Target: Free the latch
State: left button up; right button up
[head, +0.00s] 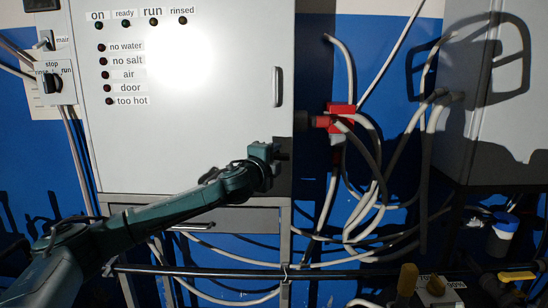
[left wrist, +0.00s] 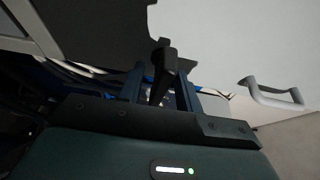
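The latch shows in the left wrist view as a black lever (left wrist: 165,62) at the edge of the light-coloured cabinet door. My left gripper (left wrist: 158,88) has its two fingers apart, one on each side of the lever, with gaps visible; I cannot tell whether either finger touches it. In the head view, my left gripper (head: 279,151) is at the lower right edge of the grey cabinet door (head: 200,140), and it hides most of the latch there. My right gripper is in neither view.
The door handle (head: 277,87) is above my left gripper. A red plug connector (head: 341,118) with hanging grey hoses (head: 372,185) is close to the right. A drawer (head: 230,218) and a dark horizontal rail (head: 215,271) are below. Yellow-handled fittings (head: 407,279) are at the lower right.

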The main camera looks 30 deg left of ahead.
pick_arm(q)
grip_shut()
